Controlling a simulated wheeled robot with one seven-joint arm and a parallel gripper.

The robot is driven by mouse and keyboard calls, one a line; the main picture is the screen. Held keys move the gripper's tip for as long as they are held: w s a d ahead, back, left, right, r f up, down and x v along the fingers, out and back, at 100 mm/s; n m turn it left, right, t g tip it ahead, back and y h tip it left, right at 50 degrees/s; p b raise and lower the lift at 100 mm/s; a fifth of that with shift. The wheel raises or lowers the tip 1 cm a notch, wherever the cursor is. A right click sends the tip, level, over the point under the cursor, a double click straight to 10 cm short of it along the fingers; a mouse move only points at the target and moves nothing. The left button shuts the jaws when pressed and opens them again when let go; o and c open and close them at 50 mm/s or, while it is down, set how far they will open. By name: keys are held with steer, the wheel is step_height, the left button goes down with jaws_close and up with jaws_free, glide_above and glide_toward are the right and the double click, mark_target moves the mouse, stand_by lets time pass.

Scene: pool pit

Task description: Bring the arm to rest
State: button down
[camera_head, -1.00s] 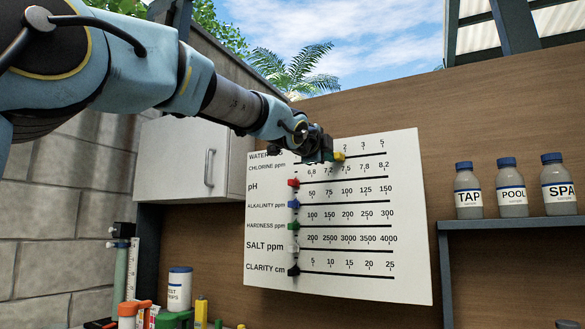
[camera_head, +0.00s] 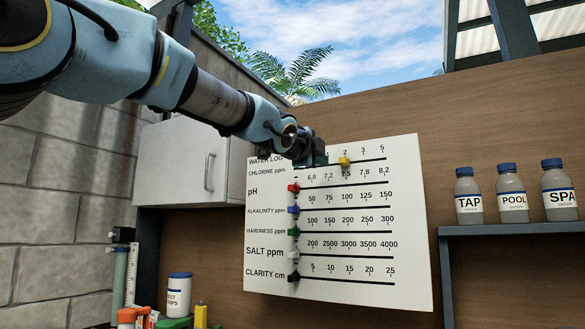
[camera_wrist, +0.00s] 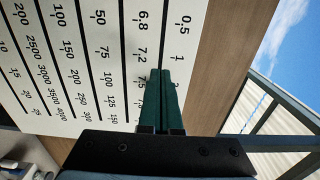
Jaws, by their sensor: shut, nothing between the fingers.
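My gripper (camera_head: 318,158) is at the upper left of the white water log board (camera_head: 350,285), just left of the yellow slider (camera_head: 345,161) and apart from it. In the wrist view its green fingers (camera_wrist: 161,75) are pressed together with nothing between them, pointing across the board's printed scales. My arm reaches in from the upper left in the head view. The yellow slider sits on the top chlorine line near the 2 mark. It does not show in the wrist view, where the fingers cover part of the board.
Red (camera_head: 293,187), blue (camera_head: 293,209), green (camera_head: 293,231), white and black sliders line the board's left side. Three bottles (camera_head: 513,193) stand on a shelf at right. A white cabinet (camera_head: 190,160) hangs at left. A test strips tub (camera_head: 179,295) and small items stand below.

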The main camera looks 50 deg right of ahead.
steer(key=v, duration=0.4)
steer(key=shift+s+a, duration=0.1)
steer(key=shift+a, duration=0.15)
stand_by(0.5)
